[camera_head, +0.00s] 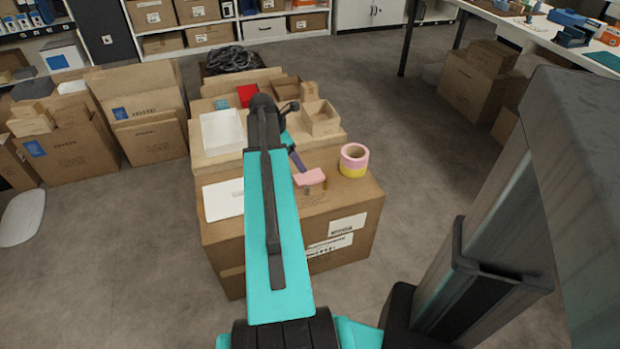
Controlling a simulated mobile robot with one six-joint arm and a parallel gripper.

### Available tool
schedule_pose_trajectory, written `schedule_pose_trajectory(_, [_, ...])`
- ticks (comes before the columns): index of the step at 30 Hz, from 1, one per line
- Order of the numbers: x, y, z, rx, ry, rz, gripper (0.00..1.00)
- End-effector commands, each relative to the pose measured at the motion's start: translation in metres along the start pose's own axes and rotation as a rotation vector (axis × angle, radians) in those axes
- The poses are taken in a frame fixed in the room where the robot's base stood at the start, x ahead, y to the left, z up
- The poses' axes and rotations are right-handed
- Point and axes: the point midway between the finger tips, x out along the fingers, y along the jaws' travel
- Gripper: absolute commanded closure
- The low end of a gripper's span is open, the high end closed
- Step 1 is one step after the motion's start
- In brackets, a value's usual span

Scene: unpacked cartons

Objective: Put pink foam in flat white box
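The pink foam (310,178) is a small pale pink block above or on the large front carton's top, right of my arm. A dark, purplish slim part (297,160) reaches down to its upper left edge; this seems to belong to my gripper, and I cannot tell whether its fingers close on the foam. My forearm hides most of the gripper. A shallow open white box (222,131) sits behind and left of the foam and looks empty. A second flat white piece (223,199) lies on the front carton's left side, partly behind my arm; I cannot tell whether it is a box.
A pink and yellow tape roll (353,160) stands on the front carton (345,225), right of the foam. An open cardboard box (320,118) and a red item (247,95) are further back. Brown cartons (140,105) stand left.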

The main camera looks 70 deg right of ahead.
Motion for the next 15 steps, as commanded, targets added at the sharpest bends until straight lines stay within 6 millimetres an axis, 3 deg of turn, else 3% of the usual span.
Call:
schedule_pose_trajectory(7, [0.039,0.0,0.0,0.0,0.001,-0.002,0.31])
schedule_pose_trajectory(15, [0.057,0.0,0.0,0.0,0.0,0.0,0.31])
